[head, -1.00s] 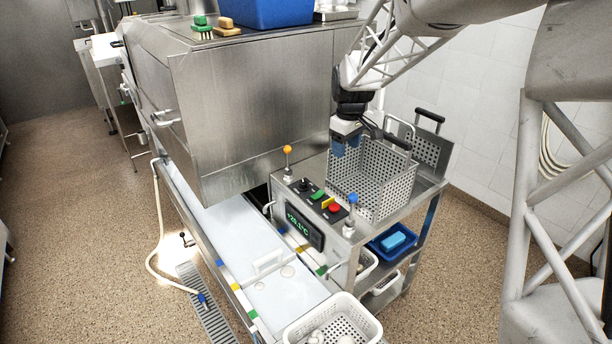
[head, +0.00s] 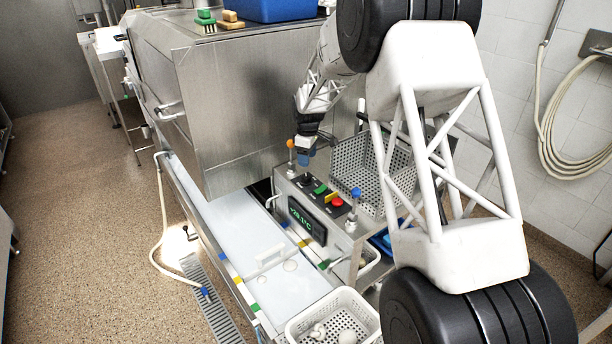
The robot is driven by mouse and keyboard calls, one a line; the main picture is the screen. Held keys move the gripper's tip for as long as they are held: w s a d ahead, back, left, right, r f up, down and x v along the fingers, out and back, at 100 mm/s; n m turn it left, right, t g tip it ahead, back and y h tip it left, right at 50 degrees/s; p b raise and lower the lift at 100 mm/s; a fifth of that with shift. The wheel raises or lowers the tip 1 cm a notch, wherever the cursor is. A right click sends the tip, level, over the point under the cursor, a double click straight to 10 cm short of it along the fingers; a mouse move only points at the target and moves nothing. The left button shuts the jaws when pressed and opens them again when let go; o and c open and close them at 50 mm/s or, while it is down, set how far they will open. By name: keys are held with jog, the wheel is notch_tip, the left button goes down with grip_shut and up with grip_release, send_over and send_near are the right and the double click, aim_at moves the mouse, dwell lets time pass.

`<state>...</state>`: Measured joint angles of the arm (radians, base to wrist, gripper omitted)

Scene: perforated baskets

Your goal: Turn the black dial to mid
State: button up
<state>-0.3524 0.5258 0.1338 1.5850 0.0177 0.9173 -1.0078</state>
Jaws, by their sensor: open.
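The black dial (head: 307,181) is on top of the steel control box (head: 283,187), at the far left end of the row of controls. It is small here, and I cannot read its setting. My gripper (head: 305,160), with blue fingers, points down just above the dial and appears apart from it. It is open and empty. The exact gap between fingers and dial is hard to judge.
An orange-knobbed lever (head: 290,145) stands close left of my gripper. Green (head: 320,188) and red (head: 337,202) buttons and a blue-knobbed lever (head: 355,192) sit to the right. A perforated basket (head: 345,172) stands behind. A display (head: 306,217) is on the front.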

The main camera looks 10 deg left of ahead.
aim_at(306, 176)
jog(key=shift+w+a+f, duration=0.15)
jog(key=shift+a+f, duration=0.1)
jog(key=shift+f, duration=0.05)
jog(key=shift+f, duration=0.15)
jog(key=shift+f, duration=3.75)
jog(key=shift+c, duration=0.2)
jog(key=c, duration=0.9)
